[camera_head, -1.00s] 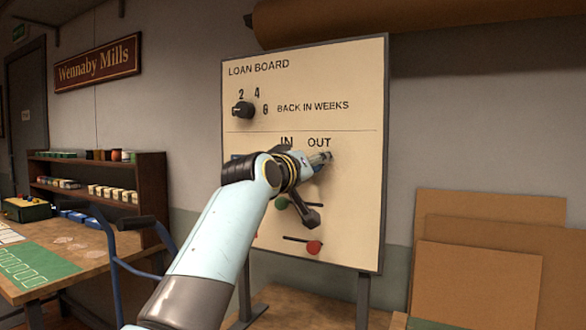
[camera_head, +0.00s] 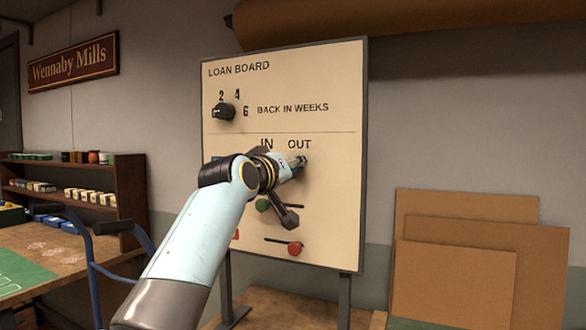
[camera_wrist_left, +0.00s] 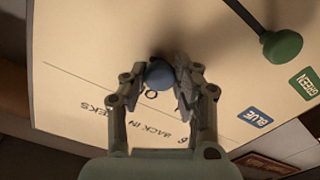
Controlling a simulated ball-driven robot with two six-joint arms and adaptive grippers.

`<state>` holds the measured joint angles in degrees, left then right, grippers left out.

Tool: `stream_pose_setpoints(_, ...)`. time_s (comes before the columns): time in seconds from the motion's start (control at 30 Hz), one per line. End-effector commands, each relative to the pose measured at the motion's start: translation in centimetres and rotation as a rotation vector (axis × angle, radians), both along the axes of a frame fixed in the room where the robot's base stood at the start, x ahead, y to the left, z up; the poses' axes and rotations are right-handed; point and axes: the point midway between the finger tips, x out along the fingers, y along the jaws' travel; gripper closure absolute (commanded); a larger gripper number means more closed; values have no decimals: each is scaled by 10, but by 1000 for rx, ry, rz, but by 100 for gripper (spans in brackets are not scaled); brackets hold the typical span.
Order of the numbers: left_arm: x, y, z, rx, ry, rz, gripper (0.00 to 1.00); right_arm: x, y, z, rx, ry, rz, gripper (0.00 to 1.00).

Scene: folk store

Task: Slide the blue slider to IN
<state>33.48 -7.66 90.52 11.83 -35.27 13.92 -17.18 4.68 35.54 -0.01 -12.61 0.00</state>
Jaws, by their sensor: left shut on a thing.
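The loan board (camera_head: 330,90) stands upright in front of me, with the words IN and OUT printed side by side. My left gripper (camera_head: 298,162) reaches the board just below OUT. In the left wrist view the blue slider's round knob (camera_wrist_left: 159,74) sits between the two fingers of this gripper (camera_wrist_left: 164,72), which is shut on it. The knob is below the OUT lettering, which is partly hidden by the fingers. My right gripper is not in view.
The green slider knob (camera_head: 262,205) and red slider knob (camera_head: 294,248) are lower on the board, close under my gripper. A black dial (camera_head: 223,111) is at upper left. Cardboard sheets (camera_head: 460,280) lean at right; a shelf (camera_head: 75,185) stands at left.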

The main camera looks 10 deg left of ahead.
Motion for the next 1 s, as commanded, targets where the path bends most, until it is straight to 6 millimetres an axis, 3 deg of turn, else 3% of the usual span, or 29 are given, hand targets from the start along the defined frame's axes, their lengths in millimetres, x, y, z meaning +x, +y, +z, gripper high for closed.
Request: stream_pose_setpoints(1.0, 12, 61, -1, 2, 1, 1, 85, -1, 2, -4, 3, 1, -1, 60)
